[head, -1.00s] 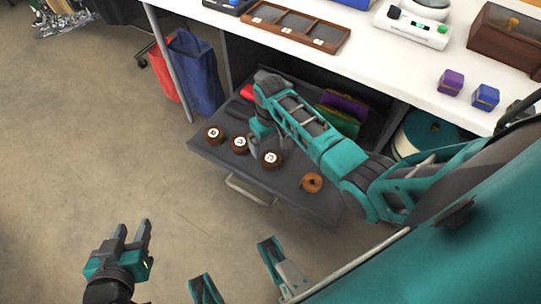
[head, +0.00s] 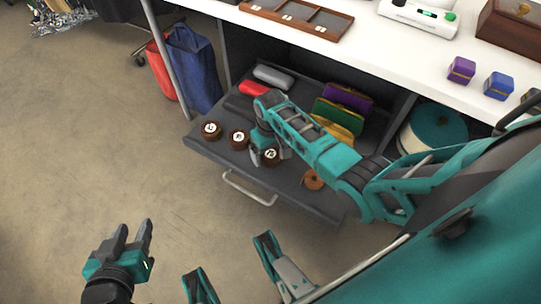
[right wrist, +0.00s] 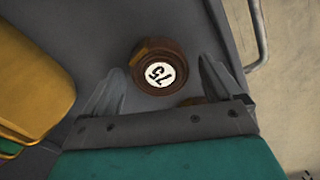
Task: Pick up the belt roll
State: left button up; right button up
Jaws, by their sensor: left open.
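Three dark brown belt rolls with white number labels sit in a row near the front of the open grey drawer (head: 215,155): one at left (head: 211,130), one in the middle (head: 239,139), one at right (head: 271,156). In the right wrist view, a roll labelled 75 (right wrist: 158,68) lies just beyond and between the spread fingertips of my right gripper (right wrist: 168,85), apart from them. A second brown thing shows partly behind the gripper. In the head view, my right gripper (head: 268,146) is over the right-hand roll, its fingers mostly hidden. My left gripper (head: 132,232) is open and empty over the floor.
A tan-orange roll (head: 312,180) lies further right, partly covered by my right arm. Purple (head: 347,98), green (head: 337,116) and yellow (head: 335,129) pouches stand behind the arm. A red item (head: 253,88) and grey case (head: 273,76) lie at the drawer's back. The white table (head: 385,60) overhangs.

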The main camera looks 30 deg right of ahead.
jog(key=c, duration=1.1)
